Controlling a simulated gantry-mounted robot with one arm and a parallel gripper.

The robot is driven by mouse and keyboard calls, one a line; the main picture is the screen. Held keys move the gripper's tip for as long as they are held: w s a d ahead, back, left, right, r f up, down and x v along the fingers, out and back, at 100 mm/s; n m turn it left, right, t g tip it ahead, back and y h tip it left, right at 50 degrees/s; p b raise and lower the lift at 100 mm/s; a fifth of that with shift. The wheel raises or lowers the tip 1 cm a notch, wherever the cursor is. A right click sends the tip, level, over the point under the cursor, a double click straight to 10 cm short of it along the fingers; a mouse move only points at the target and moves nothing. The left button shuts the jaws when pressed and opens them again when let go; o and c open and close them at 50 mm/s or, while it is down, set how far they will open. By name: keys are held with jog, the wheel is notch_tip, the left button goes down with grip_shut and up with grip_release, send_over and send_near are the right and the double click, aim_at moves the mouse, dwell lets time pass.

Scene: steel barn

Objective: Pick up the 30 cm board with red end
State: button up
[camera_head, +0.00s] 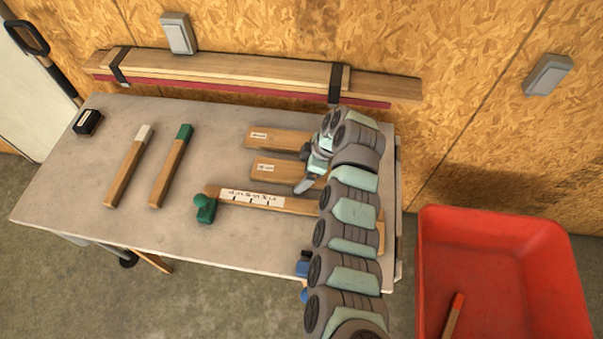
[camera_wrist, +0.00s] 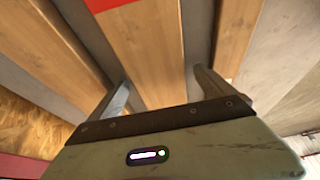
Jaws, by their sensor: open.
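The board with a red end (camera_wrist: 155,50) lies lengthwise between the fingers of my gripper (camera_wrist: 160,85) in the wrist view. Its red part shows at the top edge of that view. I take it to be the lower of the two labelled boards in the head view (camera_head: 270,168), where my arm hides its right end. Its label is too small to read. My gripper (camera_head: 313,172) is open, with one finger along each side of the board. I cannot tell whether the fingers touch it.
Another labelled board (camera_head: 280,139) lies parallel on the wall side, and a marked board (camera_head: 295,204) with a green knob on the other. White-ended (camera_head: 125,170) and green-ended sticks (camera_head: 170,170) lie left. A red bin (camera_head: 500,225) holding a red-tipped stick stands right.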

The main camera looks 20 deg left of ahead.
jog(key=c, duration=1.7)
jog(key=shift+r, duration=0.1)
jog(key=shift+c, duration=0.2)
